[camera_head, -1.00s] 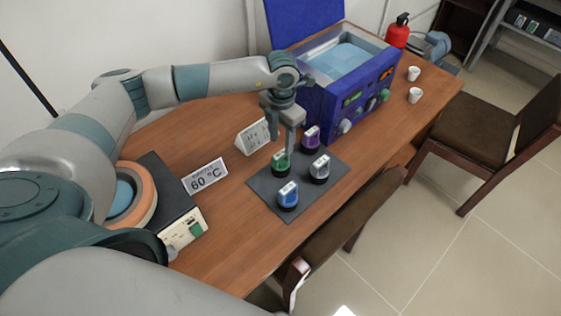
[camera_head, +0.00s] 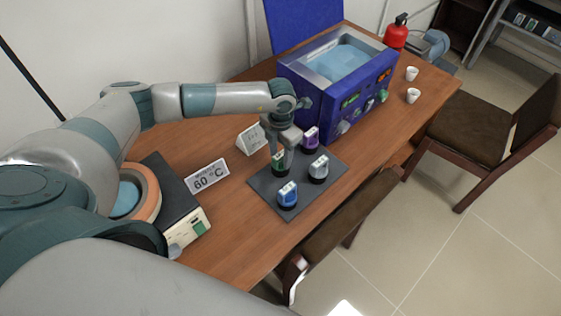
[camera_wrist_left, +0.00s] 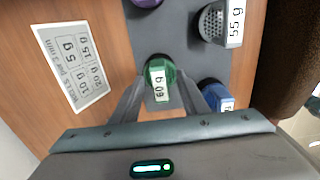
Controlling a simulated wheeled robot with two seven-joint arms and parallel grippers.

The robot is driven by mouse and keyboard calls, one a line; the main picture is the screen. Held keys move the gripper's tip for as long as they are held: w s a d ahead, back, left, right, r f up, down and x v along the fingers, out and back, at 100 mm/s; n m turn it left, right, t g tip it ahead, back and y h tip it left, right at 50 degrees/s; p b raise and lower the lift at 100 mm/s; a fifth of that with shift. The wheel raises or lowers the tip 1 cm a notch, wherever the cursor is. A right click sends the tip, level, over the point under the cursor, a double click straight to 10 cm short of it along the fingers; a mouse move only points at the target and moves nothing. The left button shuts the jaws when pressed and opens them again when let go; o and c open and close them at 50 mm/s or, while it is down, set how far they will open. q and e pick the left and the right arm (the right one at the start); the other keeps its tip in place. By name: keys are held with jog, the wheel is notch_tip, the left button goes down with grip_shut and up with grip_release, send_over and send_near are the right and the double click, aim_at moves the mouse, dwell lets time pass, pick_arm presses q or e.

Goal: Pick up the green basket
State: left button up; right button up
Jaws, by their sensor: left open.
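The green basket (camera_head: 280,168) stands on the dark mat (camera_head: 262,186) on the table, with a white label on it. In the left wrist view the green basket (camera_wrist_left: 157,72) sits between the tips of my two fingers, and its label reads 60 g. My left gripper (camera_head: 279,160) points down over the basket and partly hides it. In the left wrist view my left gripper (camera_wrist_left: 158,92) is open, one finger on each side of the basket. I cannot tell whether the fingers touch it. My right gripper is not in view.
Close by on the mat are a blue basket (camera_head: 287,197), a grey basket (camera_head: 319,169) and a purple basket (camera_head: 310,138). A folded sign (camera_head: 251,138) and a 60 °C sign (camera_head: 206,176) stand to the left.

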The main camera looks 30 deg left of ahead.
pick_arm(q)
jog(key=shift+f, duration=0.1)
jog(key=shift+c, duration=0.3)
grip_shut()
jog(key=shift+w+r+b, duration=0.1)
jog(key=shift+r+b, duration=0.5)
jog(key=shift+r, duration=0.1)
notch_tip(320, 180, up, 2)
jog(key=shift+r+b, duration=0.1)
jog(key=shift+b, duration=0.65)
jog(key=w+d+r+b, duration=0.5)
jog(key=w+d+r, duration=0.2)
jog(key=w, duration=0.1)
jog(key=shift+w+d+r, duration=0.25)
jog(key=shift+w+d, duration=0.1)
